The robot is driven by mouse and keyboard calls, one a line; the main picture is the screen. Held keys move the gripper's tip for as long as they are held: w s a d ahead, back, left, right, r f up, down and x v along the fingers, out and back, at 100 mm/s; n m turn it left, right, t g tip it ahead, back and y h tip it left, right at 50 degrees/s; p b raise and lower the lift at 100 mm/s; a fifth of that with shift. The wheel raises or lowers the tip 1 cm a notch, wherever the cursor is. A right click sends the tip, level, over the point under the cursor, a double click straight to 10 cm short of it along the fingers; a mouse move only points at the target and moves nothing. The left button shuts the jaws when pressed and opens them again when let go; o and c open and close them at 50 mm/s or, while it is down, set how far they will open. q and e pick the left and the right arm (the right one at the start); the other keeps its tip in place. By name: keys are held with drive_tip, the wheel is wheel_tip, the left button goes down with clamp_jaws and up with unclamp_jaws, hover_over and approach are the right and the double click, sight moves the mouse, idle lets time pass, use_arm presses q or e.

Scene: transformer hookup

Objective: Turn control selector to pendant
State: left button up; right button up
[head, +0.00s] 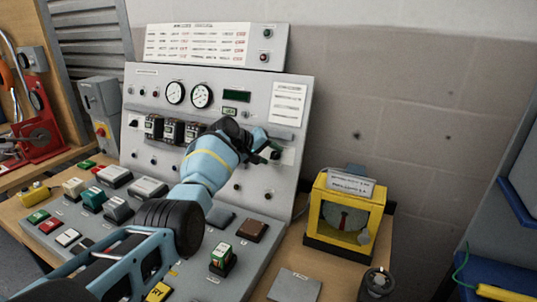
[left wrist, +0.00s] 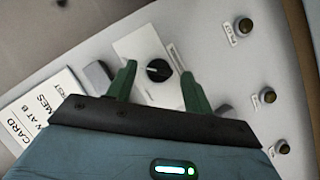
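The control selector (left wrist: 158,70) is a round black knob on a pale square plate on the sloping grey panel. In the left wrist view it sits between the two green fingertips of my left gripper (left wrist: 156,84), with a gap on each side. The gripper is open and empty. The knob has a light pointer mark, but its label is too blurred to read. In the head view my left gripper (head: 268,145) is at the right part of the upright panel (head: 270,185) and covers most of the selector. My right gripper is not in view.
A white card (head: 288,103) is above the selector. Gauges (head: 201,95), a display (head: 237,96) and small round fittings (left wrist: 245,26) share the panel. A yellow meter box (head: 345,212) stands to the right. Coloured blocks (head: 92,197) cover the lower console.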

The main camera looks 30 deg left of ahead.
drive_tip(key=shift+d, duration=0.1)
use_arm(q)
drive_tip(key=shift+s+r, duration=0.15)
drive_tip(key=shift+r, duration=0.1)
drive_tip(key=p+v, duration=0.3)
drive_tip(key=v, duration=0.4)
drive_tip(key=shift+s, duration=0.2)
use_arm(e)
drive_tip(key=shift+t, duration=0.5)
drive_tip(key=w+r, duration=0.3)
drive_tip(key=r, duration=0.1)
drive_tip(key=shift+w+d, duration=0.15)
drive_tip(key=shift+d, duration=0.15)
use_arm(q)
drive_tip(key=shift+a, duration=0.15)
